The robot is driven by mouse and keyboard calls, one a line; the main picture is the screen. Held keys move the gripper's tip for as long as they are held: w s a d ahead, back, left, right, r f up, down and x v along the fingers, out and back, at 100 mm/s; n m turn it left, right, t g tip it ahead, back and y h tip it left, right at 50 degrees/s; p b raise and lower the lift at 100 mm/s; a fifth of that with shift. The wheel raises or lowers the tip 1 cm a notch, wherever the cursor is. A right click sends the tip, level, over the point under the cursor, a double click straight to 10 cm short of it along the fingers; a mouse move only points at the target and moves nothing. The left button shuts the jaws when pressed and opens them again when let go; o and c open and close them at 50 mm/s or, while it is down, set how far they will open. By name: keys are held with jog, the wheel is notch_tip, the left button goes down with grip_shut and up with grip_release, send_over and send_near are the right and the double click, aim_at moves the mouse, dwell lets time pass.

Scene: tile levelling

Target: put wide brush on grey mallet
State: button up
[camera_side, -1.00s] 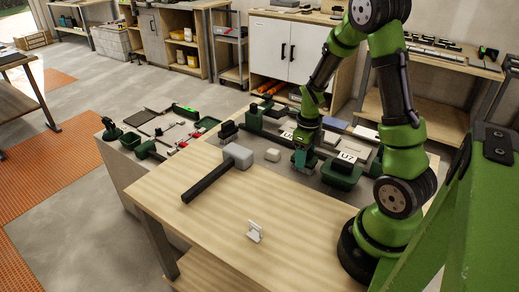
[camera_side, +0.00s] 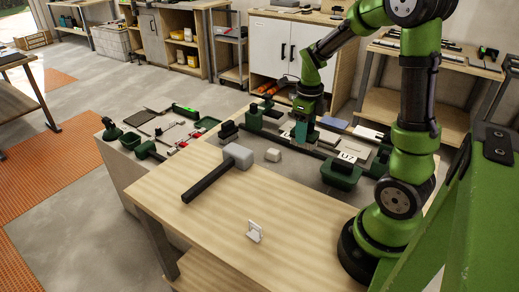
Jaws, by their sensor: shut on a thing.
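The grey mallet lies on the wooden table, its pale grey block head (camera_side: 238,156) at the back and its black handle running toward the front left. My gripper (camera_side: 303,138) points down over the dark rack area behind the table's back edge, to the right of the mallet and apart from it. It is shut on a small dark teal thing (camera_side: 301,130), which I take to be the wide brush. Its bristles and lower end are too small and too hidden to tell.
A small light block (camera_side: 273,155) sits right of the mallet head, and a white stand (camera_side: 254,231) nearer the front. Dark green bins (camera_side: 341,174) and flat tools crowd the area behind. The table's middle and front left are clear.

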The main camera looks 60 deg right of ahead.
jog(key=w+a+n, duration=0.2)
jog(key=a+n, duration=0.6)
jog(key=a, duration=1)
send_over(216, 171)
notch_tip(216, 171, down, 2)
jog(key=shift+n, duration=0.3)
jog(key=shift+f, duration=1.7)
jog(key=shift+f, duration=0.15)
jog(key=o, duration=1.3)
